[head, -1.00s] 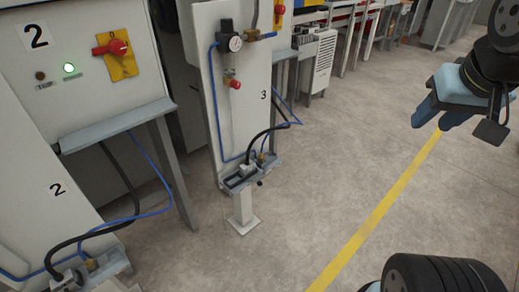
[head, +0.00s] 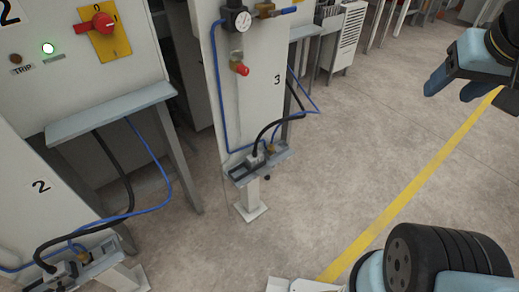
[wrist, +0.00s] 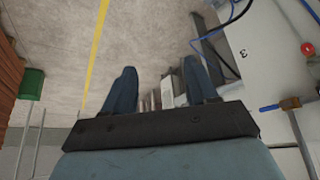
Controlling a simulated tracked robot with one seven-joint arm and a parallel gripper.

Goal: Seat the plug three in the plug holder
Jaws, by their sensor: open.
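The panel marked 3 (head: 262,100) stands at centre, with a small grey shelf-like plug holder (head: 238,174) low on its front. A grey plug (head: 255,160) with a black cable, likely plug three, is at the holder; I cannot tell whether it is seated. A brass fitting (head: 273,149) with a blue hose is beside it. My gripper (head: 450,93) is at the upper right, well apart from the holder, open and empty. Its two blue fingers (wrist: 160,70) show spread in the wrist view. There, part of the panel marked 3 (wrist: 268,65) is at right.
The panel marked 2 (head: 45,190) stands at left, with its own holder (head: 95,265), black cable and blue hose. A grey ledge (head: 110,108) juts out above it. Panel 3 carries a gauge (head: 238,20) and red knob (head: 241,69). Open floor (head: 350,160) lies right of panel 3.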

